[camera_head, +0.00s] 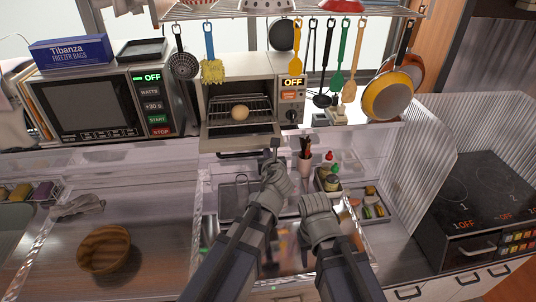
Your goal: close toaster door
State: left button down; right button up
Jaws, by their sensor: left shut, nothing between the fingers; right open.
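The toaster oven (291,108) stands on the shelf at the back centre. Its door (240,138) is folded down open, with the handle (238,154) at its front edge. A round, bread-coloured item (240,113) sits on the rack inside. My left gripper (275,146) is shut and empty, pointing up just right of the door's handle end; I cannot tell whether it touches the door. My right gripper (312,198) is lower and to the right, over the sink area, away from the door. Its fingers are hard to make out.
A microwave (95,103) with a freezer bag box (70,52) on top stands left of the toaster. Utensils and pans (388,96) hang from the rack above and to the right. A utensil cup (305,161) and bottles stand by the sink. A wooden bowl (104,249) lies at left.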

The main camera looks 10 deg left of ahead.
pick_arm(q)
jog(key=shift+g+h, duration=0.3)
jog(key=shift+g, duration=0.4)
notch_tip(320, 180, up, 6)
jog(key=p, duration=0.8)
jog(key=shift+f, duration=0.1)
jog(key=r+p, duration=0.2)
jog(key=w+r+p, duration=0.1)
jog(key=r+p, duration=0.1)
jog(key=w+r+p, duration=0.1)
jog(key=r+p, duration=0.1)
jog(key=p, duration=0.1)
jog(key=shift+w+a+r, duration=0.25)
jog(key=shift+a+r, duration=0.05)
jog(key=shift+r, duration=0.05)
jog(key=w+a+r+g+p, duration=0.1)
jog(key=w+a+r+p, duration=0.2)
jog(key=w+r+p, duration=0.4)
jog(key=w+p, duration=0.3)
jog(key=w, duration=0.1)
jog(key=shift+r, duration=0.35)
jog(key=shift+a, duration=0.1)
jog(key=shift+s+g, duration=0.15)
jog(key=shift+g, duration=0.15)
